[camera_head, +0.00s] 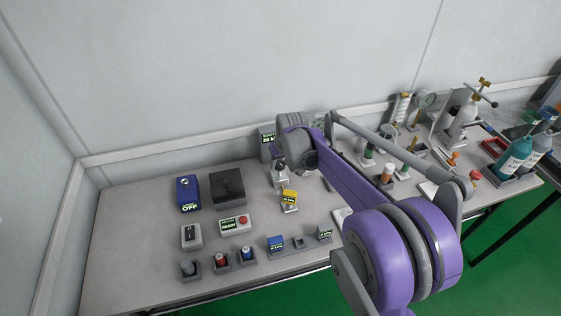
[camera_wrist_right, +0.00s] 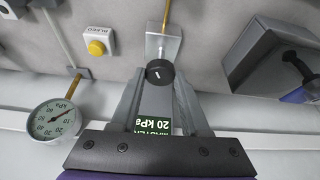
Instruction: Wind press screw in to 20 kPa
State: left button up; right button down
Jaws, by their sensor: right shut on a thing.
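The press screw's round black knob (camera_wrist_right: 160,72) shows in the right wrist view, with a pale mark on its face. A grey metal block (camera_wrist_right: 158,45) and a brass rod (camera_wrist_right: 166,14) are behind it. My right gripper (camera_wrist_right: 160,84) is shut on the knob, one finger on each side. A display (camera_wrist_right: 150,124) between the fingers reads 20 kPa, its upper line partly legible as "MASTER". In the head view my right gripper (camera_head: 281,174) is small and partly hidden by my arm; the display (camera_head: 267,138) stands behind it. My left gripper is not in view.
A round dial gauge (camera_wrist_right: 55,120) and a yellow bleed button (camera_wrist_right: 97,47) are left of the knob in the wrist view. Bottles (camera_head: 515,155) and fittings crowd the bench's right side, partly behind my arm.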

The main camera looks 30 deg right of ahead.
jog(key=shift+a+m+g+h, duration=0.15)
jog(key=shift+m+h, duration=0.3)
jog(key=shift+m, duration=0.8)
jog(key=shift+m+g+h, duration=0.25)
jog(key=shift+m+h, duration=0.2)
jog(key=shift+m, duration=0.8)
jog(key=shift+c, duration=1.9)
grip_release()
jog(key=p+v, duration=0.1)
jog(key=v, duration=0.9)
jog(key=shift+r, duration=0.4)
jog(key=shift+a, duration=0.15)
